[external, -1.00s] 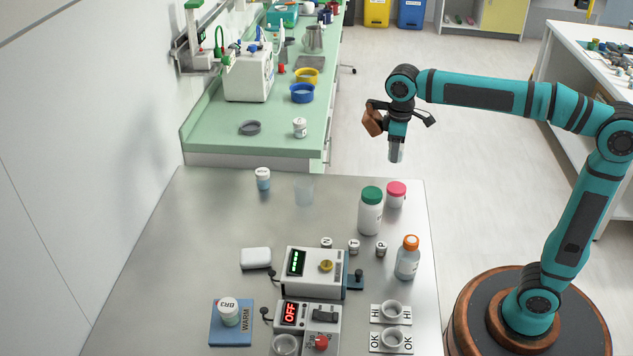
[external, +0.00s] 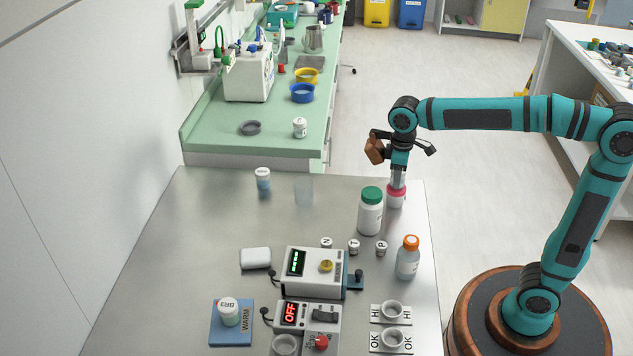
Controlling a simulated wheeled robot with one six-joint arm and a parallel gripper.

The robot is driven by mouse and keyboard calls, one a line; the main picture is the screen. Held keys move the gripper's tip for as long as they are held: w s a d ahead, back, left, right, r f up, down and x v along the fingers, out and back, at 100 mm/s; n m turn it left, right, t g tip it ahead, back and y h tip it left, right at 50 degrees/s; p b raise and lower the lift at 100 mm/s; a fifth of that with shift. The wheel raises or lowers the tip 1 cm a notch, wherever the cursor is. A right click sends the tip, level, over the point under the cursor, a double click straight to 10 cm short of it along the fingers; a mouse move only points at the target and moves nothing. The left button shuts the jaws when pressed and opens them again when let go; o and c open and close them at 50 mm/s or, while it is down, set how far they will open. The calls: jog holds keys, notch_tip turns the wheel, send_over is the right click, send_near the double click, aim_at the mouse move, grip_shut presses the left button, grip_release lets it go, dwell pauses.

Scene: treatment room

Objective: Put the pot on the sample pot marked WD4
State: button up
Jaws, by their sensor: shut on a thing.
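My gripper (external: 397,184) points down at the back right of the steel table, shut on the pink-lidded pot (external: 396,200). The pot looks upright and still at table level; its upper part is partly hidden by the fingers. A white-capped pot with blue contents (external: 263,180) stands at the back left of the table. Another white-capped pot (external: 228,312) stands on the blue WARM mat (external: 217,335). A third small white pot (external: 300,128) stands on the green bench. I cannot read WD4 on any of them.
A tall green-capped bottle (external: 370,212) stands close left of the held pot. An orange-capped bottle (external: 408,258), several small marked pieces and two grey devices (external: 314,270) fill the front. A clear beaker (external: 304,190) stands at the back; the table's left side is largely clear.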

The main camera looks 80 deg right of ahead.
jog(key=shift+f, duration=0.2)
jog(key=shift+f, duration=0.15)
jog(key=o, duration=1)
jog(key=shift+c, duration=0.2)
notch_tip(320, 180, up, 12)
jog(key=shift+r, duration=0.15)
jog(key=shift+a, duration=0.1)
